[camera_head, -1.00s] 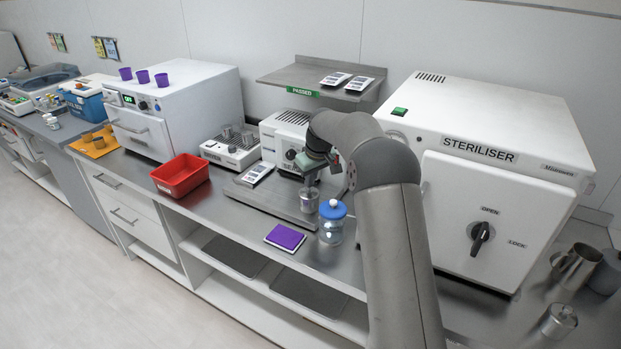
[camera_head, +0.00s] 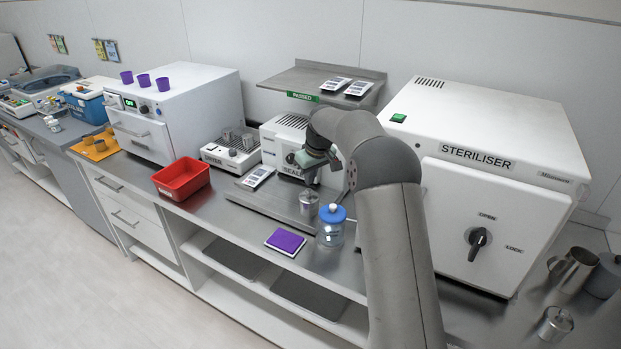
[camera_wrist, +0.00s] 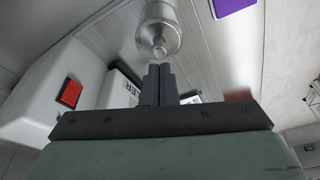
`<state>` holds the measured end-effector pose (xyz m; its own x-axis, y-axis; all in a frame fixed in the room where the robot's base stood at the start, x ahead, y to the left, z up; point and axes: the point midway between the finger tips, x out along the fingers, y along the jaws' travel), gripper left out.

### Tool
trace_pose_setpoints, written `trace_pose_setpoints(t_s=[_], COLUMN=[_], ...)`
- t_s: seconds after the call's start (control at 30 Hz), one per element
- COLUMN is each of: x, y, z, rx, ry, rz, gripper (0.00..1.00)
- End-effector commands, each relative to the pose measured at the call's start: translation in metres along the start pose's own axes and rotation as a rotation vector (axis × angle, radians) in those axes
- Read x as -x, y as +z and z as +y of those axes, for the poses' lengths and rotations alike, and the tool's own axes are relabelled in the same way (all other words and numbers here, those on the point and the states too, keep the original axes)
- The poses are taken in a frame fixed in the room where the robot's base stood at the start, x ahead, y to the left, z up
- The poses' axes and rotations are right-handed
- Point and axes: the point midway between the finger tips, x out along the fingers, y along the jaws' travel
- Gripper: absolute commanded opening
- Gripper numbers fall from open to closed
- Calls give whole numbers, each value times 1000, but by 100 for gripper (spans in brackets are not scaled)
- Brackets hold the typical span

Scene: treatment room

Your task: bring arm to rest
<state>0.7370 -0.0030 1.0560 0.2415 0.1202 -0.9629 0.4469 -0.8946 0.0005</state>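My gripper (camera_wrist: 158,72) shows in the wrist view with its two dark fingers side by side and together, and nothing is seen between them. A small metal canister with a knobbed lid (camera_wrist: 158,30) is just beyond the fingertips there. In the head view my gripper (camera_head: 309,183) hangs over the work surface in front of the sealer (camera_head: 285,135), partly hidden by my arm. The canister (camera_head: 309,203) stands upright on a steel plate below it. Whether the fingertips touch the lid cannot be told.
A blue-lidded jar (camera_head: 331,226) stands close to the canister. A purple pad (camera_head: 285,241) lies at the counter's front edge. A red bin (camera_head: 181,178) is to the left. The steriliser (camera_head: 485,215) is close on the right of my arm. A shelf (camera_head: 290,78) overhangs behind.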

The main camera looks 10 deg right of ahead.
Motion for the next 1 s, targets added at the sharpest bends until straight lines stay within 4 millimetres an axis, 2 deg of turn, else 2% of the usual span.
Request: trace_pose_setpoints(t_s=[0.63, 1.0], x=[40, 42], y=[-11, -12], z=[0, 0], rx=[0, 0], ry=[0, 0], rz=[1, 1], gripper=[0, 0])
